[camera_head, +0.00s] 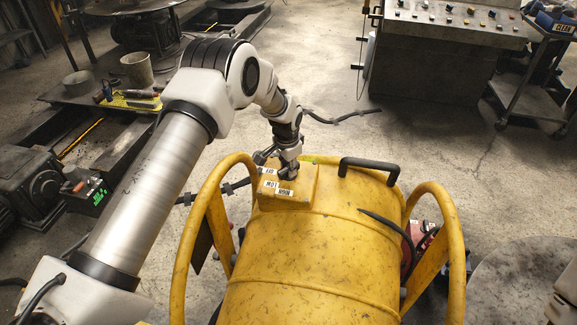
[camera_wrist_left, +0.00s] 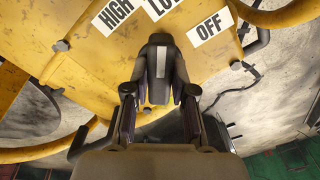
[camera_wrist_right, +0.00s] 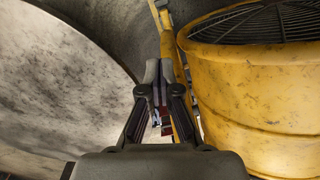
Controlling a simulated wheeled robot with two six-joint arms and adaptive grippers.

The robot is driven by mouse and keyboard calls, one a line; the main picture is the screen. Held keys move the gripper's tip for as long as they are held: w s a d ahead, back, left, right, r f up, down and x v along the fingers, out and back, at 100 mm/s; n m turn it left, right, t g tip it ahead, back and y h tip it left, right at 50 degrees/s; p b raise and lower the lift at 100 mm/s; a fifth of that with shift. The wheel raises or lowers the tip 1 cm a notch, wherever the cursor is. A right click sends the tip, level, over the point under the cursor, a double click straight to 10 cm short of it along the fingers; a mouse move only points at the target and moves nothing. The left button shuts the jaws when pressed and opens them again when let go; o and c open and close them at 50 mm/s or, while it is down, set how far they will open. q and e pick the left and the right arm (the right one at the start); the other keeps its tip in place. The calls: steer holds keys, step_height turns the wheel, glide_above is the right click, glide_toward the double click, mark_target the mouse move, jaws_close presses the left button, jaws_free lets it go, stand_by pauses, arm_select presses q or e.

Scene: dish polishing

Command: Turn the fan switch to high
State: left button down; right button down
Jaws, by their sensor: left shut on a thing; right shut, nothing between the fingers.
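The fan is a yellow drum (camera_head: 320,250) with a yellow switch box (camera_head: 300,202) on its top far edge. The box has white labels for off, low and high. My left gripper (camera_head: 288,172) is down at the box. In the left wrist view it is shut on the black switch knob (camera_wrist_left: 161,68), a finger on each side. The knob's pale stripe points roughly toward the LOW label (camera_wrist_left: 163,8), between the HIGH label (camera_wrist_left: 113,14) and the OFF label (camera_wrist_left: 210,25). My right gripper (camera_wrist_right: 158,78) is shut and empty beside the drum.
A black handle (camera_head: 369,165) stands on the drum beside the box, and yellow tube frames (camera_head: 447,240) flank it. A round grey disc (camera_head: 525,285) is at lower right. A control console (camera_head: 445,30) stands at the back. Open concrete floor lies beyond the fan.

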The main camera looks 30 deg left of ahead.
mark_target(287, 181)
arm_select(q)
steer(key=n, duration=0.4)
steer(key=shift+s+f, duration=0.2)
steer(key=shift+n, duration=1.9)
steer(key=c, duration=1.2)
jaws_free()
steer(key=shift+c, duration=0.2)
steer(key=shift+o, duration=1.4)
steer(key=shift+w, duration=0.1)
steer(key=shift+p, duration=0.3)
step_height(287, 181, up, 12)
steer(key=s, duration=0.1)
steer(key=shift+s+d, duration=0.3)
steer(key=shift+s, duration=0.05)
